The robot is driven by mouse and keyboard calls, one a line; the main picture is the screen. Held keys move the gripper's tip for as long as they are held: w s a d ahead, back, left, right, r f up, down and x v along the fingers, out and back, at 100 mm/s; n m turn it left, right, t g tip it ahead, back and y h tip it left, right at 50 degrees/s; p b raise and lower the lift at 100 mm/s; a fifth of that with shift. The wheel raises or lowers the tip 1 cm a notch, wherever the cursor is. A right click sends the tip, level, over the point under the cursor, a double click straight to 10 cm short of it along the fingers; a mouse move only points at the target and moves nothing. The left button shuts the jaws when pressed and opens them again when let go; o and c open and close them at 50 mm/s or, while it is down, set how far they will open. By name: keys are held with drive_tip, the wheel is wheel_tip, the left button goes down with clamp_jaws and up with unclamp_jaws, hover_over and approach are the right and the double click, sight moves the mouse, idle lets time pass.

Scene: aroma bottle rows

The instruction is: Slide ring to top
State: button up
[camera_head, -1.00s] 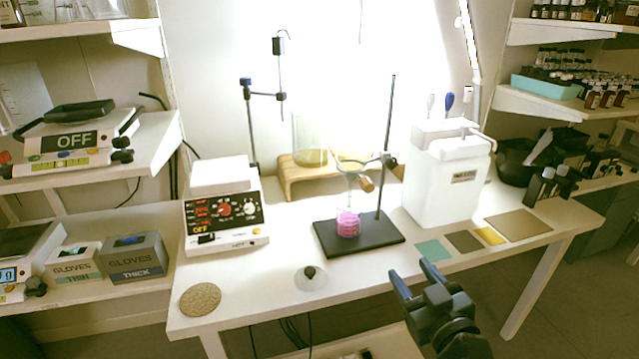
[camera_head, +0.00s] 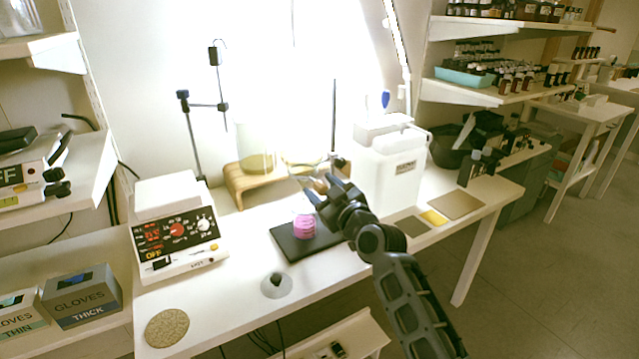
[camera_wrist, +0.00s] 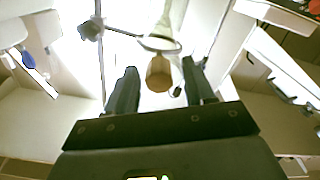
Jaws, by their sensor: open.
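The ring (camera_head: 303,168) is on the upright rod (camera_head: 334,110) of the stand, low down, above a flask of pink liquid (camera_head: 304,226). It also shows in the wrist view (camera_wrist: 160,44), with a dark clamp (camera_wrist: 90,29) at the rod. A wooden knob (camera_wrist: 159,73) shows in front of the ring. My gripper (camera_head: 323,187) is open, close to the knob. In the wrist view the knob appears between my two fingers (camera_wrist: 158,70), with gaps on both sides; I cannot tell how deep it lies. My gripper hides part of the ring in the head view.
A white container (camera_head: 388,170) stands right of the stand, close to my arm. A hot plate (camera_head: 172,235) is at left and a wooden riser (camera_head: 238,184) behind. A second stand (camera_head: 192,140) rises at the back left. The front of the bench (camera_head: 235,310) is mostly clear.

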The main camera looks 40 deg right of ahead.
drive_tip(key=shift+w+d, duration=0.15)
drive_tip(key=shift+w, duration=0.3)
clamp_jaws()
idle(0.4)
